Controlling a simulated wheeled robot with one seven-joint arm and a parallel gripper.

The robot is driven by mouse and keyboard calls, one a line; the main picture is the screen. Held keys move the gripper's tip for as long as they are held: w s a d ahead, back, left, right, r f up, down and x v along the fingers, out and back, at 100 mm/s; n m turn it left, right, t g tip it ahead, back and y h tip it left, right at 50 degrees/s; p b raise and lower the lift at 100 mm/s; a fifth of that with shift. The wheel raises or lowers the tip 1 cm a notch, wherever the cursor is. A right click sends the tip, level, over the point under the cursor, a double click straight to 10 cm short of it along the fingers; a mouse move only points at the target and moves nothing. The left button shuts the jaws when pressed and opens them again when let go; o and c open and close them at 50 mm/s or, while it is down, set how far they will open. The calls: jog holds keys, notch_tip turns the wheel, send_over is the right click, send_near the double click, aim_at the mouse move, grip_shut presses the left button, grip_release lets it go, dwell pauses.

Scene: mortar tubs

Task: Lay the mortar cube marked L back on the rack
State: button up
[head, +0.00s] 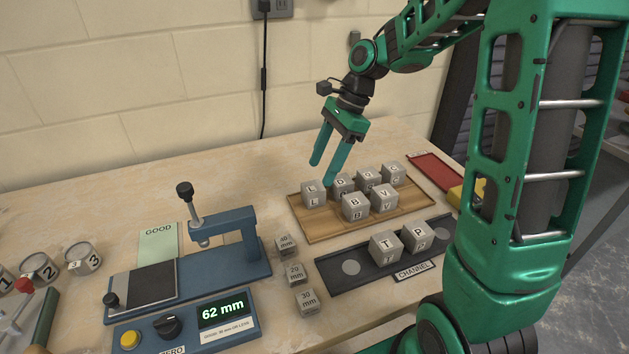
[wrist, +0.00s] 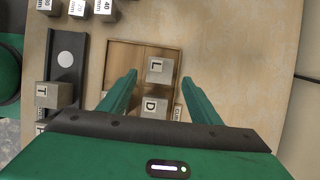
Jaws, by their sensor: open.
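The grey mortar cube marked L (head: 313,193) sits upright on the wooden rack (head: 325,230), at its back left end. In the wrist view the same cube L (wrist: 158,70) stands on the rack (wrist: 125,58), with a cube marked D (wrist: 155,105) beside it. My gripper (head: 323,172) is open and empty, fingers pointing down, just above and slightly right of cube L in the head view. In the wrist view cube L lies between the fingers (wrist: 160,79), seen from above. The fingers do not appear to touch it. My gripper body hides the lower part of the wrist view.
Cubes marked B (head: 355,207), V (head: 384,198) and others share the rack. A black channel plate (head: 350,268) in front holds cubes T (head: 385,247) and P (head: 417,237). Small mm blocks (head: 295,273) and a blue gauge (head: 228,240) reading 62 mm stand left.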

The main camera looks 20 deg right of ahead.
jog(key=shift+v, duration=2.35)
jog(key=s+d+f+n+h, duration=0.1)
jog(key=s+d+n, duration=0.3)
jog(key=s, duration=0.5)
jog(key=s+d+f+n+h, duration=0.1)
jog(key=s+d+n+h, duration=0.1)
jog(key=s, duration=0.8)
jog(key=s+d+f+n+h, duration=0.1)
jog(key=s+d+n, duration=0.4)
jog(key=s, duration=0.4)
jog(key=shift+s+d+f+n, duration=0.2)
jog(key=shift+d+f+n, duration=0.15)
jog(key=shift+d, duration=0.5)
